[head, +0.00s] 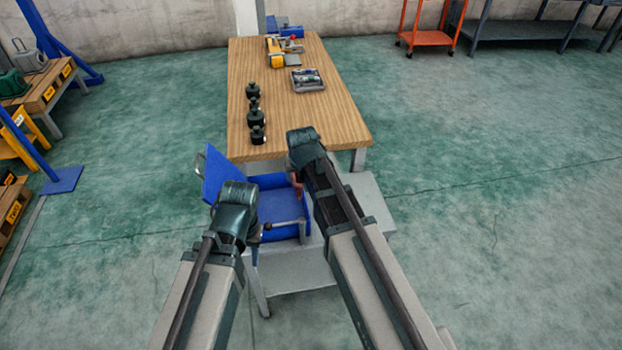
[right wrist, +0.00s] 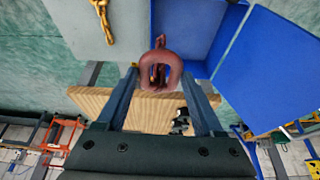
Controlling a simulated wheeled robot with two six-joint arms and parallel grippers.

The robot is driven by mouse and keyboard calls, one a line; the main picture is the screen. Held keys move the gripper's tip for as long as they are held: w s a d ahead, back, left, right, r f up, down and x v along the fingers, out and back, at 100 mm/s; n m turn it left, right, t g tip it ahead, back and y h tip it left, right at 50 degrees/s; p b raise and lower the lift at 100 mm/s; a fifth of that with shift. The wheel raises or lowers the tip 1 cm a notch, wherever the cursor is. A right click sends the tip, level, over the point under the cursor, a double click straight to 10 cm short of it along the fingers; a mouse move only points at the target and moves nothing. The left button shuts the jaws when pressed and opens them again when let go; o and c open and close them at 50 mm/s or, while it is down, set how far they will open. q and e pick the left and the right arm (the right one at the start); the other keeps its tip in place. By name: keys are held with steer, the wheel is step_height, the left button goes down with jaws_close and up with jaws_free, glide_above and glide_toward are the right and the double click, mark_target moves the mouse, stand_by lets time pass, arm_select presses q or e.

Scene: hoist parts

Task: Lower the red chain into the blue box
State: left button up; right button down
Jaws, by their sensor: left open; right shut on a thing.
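The blue box (head: 277,207) stands open on a grey stand, its blue lid (head: 222,172) tilted up on the left. In the right wrist view, its inside (right wrist: 188,28) shows at the top. My right gripper (head: 296,172) points down by the box's right part and is shut on the red chain (head: 298,187). In the right wrist view the chain's thick top link (right wrist: 160,70) sits between the fingers (right wrist: 160,98); its lower links are mostly hidden. My left gripper (head: 258,229) is open and empty at the box's near left; its fingers are largely hidden.
A gold chain (right wrist: 103,20) lies on the grey stand (head: 372,200) beside the box. The wooden table (head: 320,125) behind holds several black weights (head: 254,105), a small tray (head: 308,80) and a yellow tool (head: 275,50). Floor to the right is clear.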

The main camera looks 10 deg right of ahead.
steer(key=w+a, duration=0.8)
steer(key=a, duration=0.3)
steer(key=shift+a, duration=0.2)
steer(key=shift+w, duration=0.1)
steer(key=shift+f, duration=0.15)
stand_by(1.1)
